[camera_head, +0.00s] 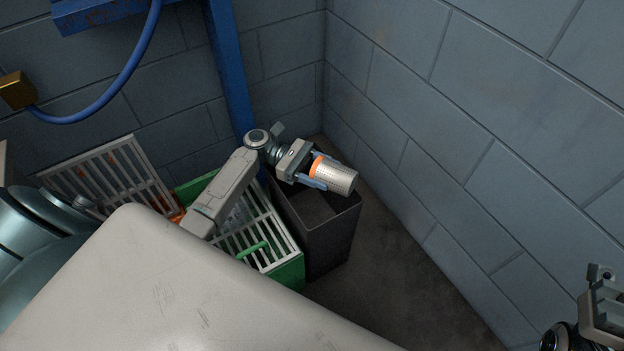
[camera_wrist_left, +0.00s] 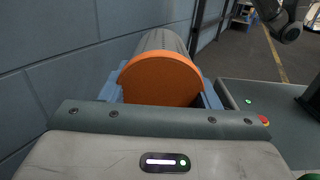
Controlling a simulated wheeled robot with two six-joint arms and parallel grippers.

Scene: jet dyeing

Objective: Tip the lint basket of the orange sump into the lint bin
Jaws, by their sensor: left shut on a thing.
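The lint basket (camera_head: 338,177) is a perforated grey metal cylinder with an orange end. My left gripper (camera_head: 322,172) is shut on it near the orange end. The basket lies on its side, above the open mouth of the dark lint bin (camera_head: 328,238), with its metal end pointing right and slightly down. In the left wrist view the orange end (camera_wrist_left: 160,78) faces the camera between the blue-grey fingers. No lint can be made out. Orange parts of the sump (camera_head: 176,216) show at left, mostly hidden by my arm. My right gripper (camera_head: 604,312) is partly in view at lower right.
A green sump (camera_head: 290,272) with a white slatted grate and green handle stands left of the bin. Another slatted grate (camera_head: 100,180) leans at left. A blue post (camera_head: 230,75) and block walls (camera_head: 480,120) close in the corner. Floor (camera_head: 400,290) right of the bin is clear.

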